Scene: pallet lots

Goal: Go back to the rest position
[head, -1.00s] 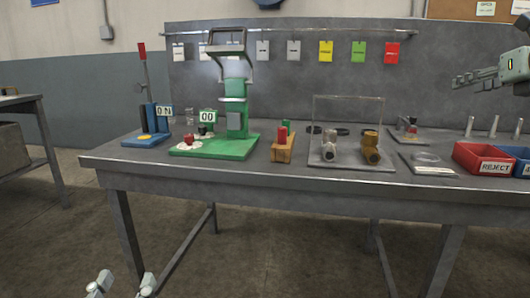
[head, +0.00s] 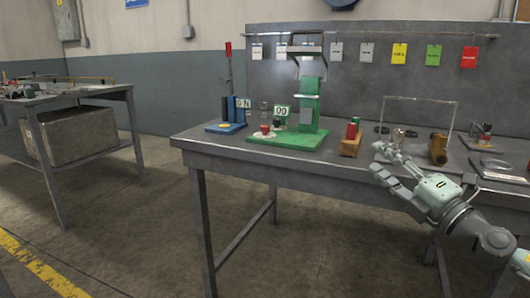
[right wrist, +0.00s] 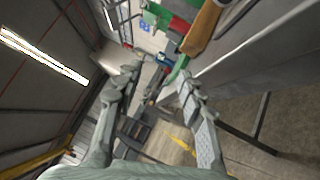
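My right gripper (head: 380,160) is in front of the long grey workbench (head: 330,166), at the right of the head view, pointing left. Its fingers stand apart with nothing held between them; the right wrist view shows the same spread fingers (right wrist: 160,74). In the head view the gripper overlaps the front edge of the clear-backed stand (head: 420,162); I cannot tell contact. My left gripper is not in view.
On the bench are a green press (head: 308,112), a blue device (head: 232,118) and a wooden block with a red piece (head: 350,146). A second table (head: 70,97) stands at left. The floor between is clear, with a yellow line (head: 35,265).

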